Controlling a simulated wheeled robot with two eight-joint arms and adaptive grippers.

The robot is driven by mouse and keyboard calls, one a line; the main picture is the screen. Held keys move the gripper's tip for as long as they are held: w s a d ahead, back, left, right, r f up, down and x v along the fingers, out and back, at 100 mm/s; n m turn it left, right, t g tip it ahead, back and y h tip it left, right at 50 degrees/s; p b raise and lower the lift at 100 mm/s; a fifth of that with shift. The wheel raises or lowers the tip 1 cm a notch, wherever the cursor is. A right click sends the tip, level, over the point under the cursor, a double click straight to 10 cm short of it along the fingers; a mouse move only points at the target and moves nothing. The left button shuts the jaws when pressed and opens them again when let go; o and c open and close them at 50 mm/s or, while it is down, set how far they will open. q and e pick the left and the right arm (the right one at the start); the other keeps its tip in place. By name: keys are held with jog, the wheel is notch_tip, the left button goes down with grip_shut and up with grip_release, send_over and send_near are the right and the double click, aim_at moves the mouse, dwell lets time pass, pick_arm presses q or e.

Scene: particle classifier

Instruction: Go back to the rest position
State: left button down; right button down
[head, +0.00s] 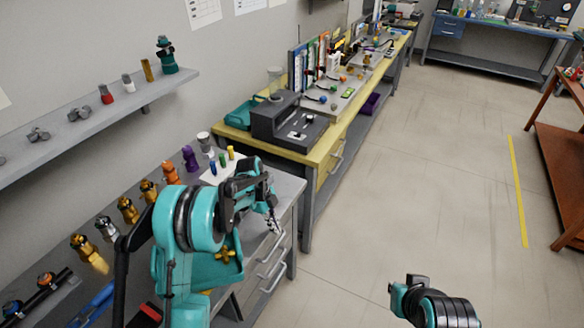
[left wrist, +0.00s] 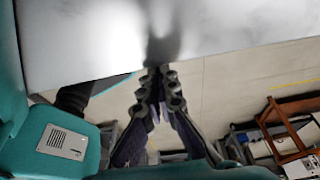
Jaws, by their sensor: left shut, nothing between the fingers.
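My left gripper (head: 272,222) is at the right end of the grey workbench (head: 288,187), close to its front edge and drawer handles. It also shows in the left wrist view (left wrist: 160,73), where the dark fingers are together with nothing between them. Their tips are close to a smooth grey surface (left wrist: 100,35) that fills the top of that view. I cannot tell whether they touch it. Part of my right arm (head: 440,310) shows at the bottom of the head view, with its gripper out of sight.
Gold, orange and purple fittings (head: 189,158) line the grey bench. A shelf (head: 100,115) with small parts is above it. A yellow-topped bench (head: 318,155) with a black machine (head: 285,120) stands beyond. The floor (head: 420,170) is open toward a red-brown table (head: 560,165).

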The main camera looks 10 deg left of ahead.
pick_arm(q)
jog(key=s+r+n+t+y, duration=0.1)
jog(key=s+r+n+t, duration=0.1)
jog(key=s+r+n, duration=0.5)
jog(key=s+r+n+t+y, duration=0.15)
jog(key=s+r+n, duration=0.25)
jog(key=r, duration=0.5)
jog(key=s+a+r+n+t, duration=0.2)
jog(key=s+n+t, duration=0.2)
jog(key=s+n, duration=0.7)
jog(key=shift+s+t+y, duration=0.35)
jog(key=shift+s+y, duration=0.1)
jog(key=shift+s, duration=1.6)
jog(key=shift+a, duration=0.1)
